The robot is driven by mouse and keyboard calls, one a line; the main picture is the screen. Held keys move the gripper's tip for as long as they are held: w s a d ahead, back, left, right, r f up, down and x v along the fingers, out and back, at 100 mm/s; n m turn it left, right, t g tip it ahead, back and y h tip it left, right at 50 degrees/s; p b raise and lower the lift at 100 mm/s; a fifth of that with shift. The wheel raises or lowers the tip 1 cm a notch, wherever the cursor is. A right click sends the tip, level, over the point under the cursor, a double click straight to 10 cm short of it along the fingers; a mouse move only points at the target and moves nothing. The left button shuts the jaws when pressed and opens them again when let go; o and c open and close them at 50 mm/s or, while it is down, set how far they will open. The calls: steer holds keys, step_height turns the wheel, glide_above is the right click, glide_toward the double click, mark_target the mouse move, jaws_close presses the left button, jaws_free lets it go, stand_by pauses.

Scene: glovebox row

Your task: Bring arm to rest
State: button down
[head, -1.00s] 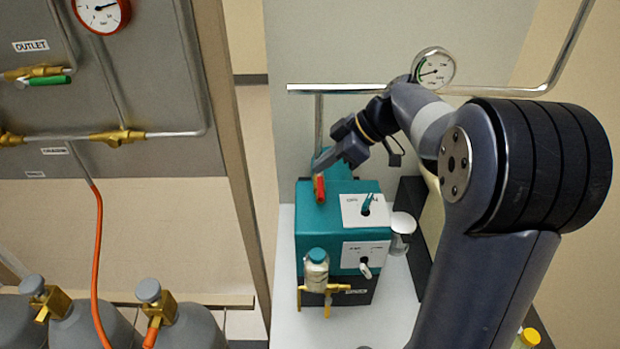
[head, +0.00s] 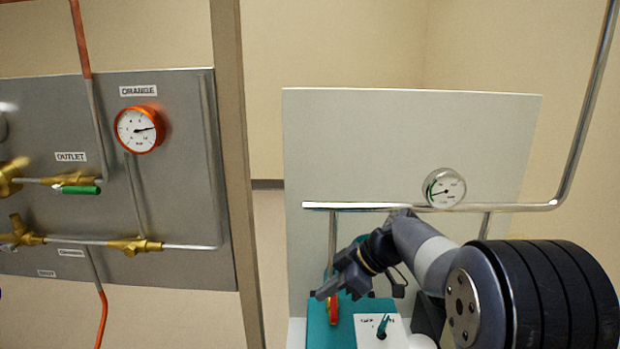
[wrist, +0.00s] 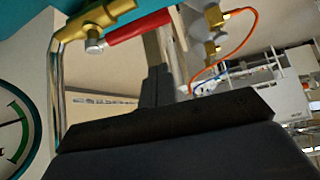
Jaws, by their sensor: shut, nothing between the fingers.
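My arm reaches in from the lower right in the head view, and my gripper (head: 326,291) hangs over the teal pump unit (head: 355,308). The gripper is shut with nothing in it. A red-handled valve (head: 333,309) on the unit shows just below the fingertips; I cannot tell whether they touch. In the wrist view the gripper body fills the lower part, its fingers (wrist: 163,75) point up, and the red handle (wrist: 139,37) with its brass fitting lies beyond them. The lower part of the pump unit is cut off by the head view's bottom edge.
A chrome pipe (head: 510,207) with a round gauge (head: 444,188) runs behind the arm in front of a pale panel (head: 400,130). A grey panel (head: 190,180) with brass valves and an orange gauge (head: 139,129) stands at left, past a brown post (head: 236,150).

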mark_target(331, 303)
steer(key=x, duration=0.3)
steer(key=shift+s+a+f, duration=0.15)
steer(key=shift+a+f, duration=0.05)
steer(key=shift+a, duration=0.1)
steer(key=d+p, duration=0.1)
steer(key=d, duration=0.1)
steer(key=d+f+p, duration=0.1)
steer(key=d, duration=0.1)
steer(key=shift+d, duration=0.1)
steer(key=shift+a+p, duration=0.35)
steer(key=shift+a, duration=0.05)
steer(key=shift+f, duration=0.15)
